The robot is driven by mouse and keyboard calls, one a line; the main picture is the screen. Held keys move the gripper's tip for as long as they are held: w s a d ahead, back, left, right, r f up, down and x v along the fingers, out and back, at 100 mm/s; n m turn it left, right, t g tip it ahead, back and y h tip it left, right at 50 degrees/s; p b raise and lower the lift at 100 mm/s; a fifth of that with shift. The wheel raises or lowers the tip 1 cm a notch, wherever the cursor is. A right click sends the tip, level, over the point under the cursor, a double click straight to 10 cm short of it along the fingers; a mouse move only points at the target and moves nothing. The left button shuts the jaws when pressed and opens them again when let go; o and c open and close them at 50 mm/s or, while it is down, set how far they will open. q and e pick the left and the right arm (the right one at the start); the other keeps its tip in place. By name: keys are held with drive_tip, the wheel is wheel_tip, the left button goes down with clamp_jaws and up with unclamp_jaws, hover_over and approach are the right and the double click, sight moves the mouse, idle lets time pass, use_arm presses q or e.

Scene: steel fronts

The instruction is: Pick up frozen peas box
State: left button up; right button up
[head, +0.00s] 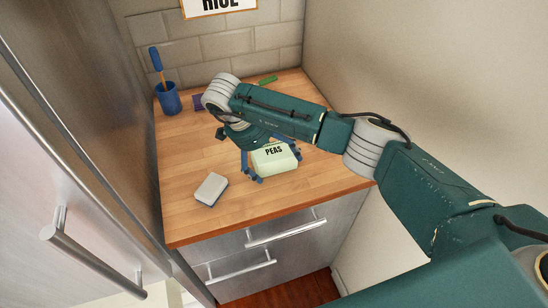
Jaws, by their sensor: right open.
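The frozen peas box (273,160) is a pale green box with a dark PEAS label, lying on the wooden counter (210,158) in the head view. My right gripper (277,166) is open, with its blue fingers low around the box, one at its left front and one near its right side. I cannot tell whether the fingers touch the box. The wrist and arm hide part of the counter behind the box. My left gripper is not in view.
A white and blue sponge (211,189) lies left of the box. A blue cup (169,99) with a brush stands at the back left. A purple item (197,102) and a green item (268,80) lie behind my arm. Walls bound the back and right.

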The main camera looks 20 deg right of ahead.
drive_tip(key=shift+f, duration=0.2)
idle(0.4)
drive_tip(key=c, duration=1.5)
drive_tip(key=shift+o, duration=0.2)
drive_tip(key=shift+r, duration=0.1)
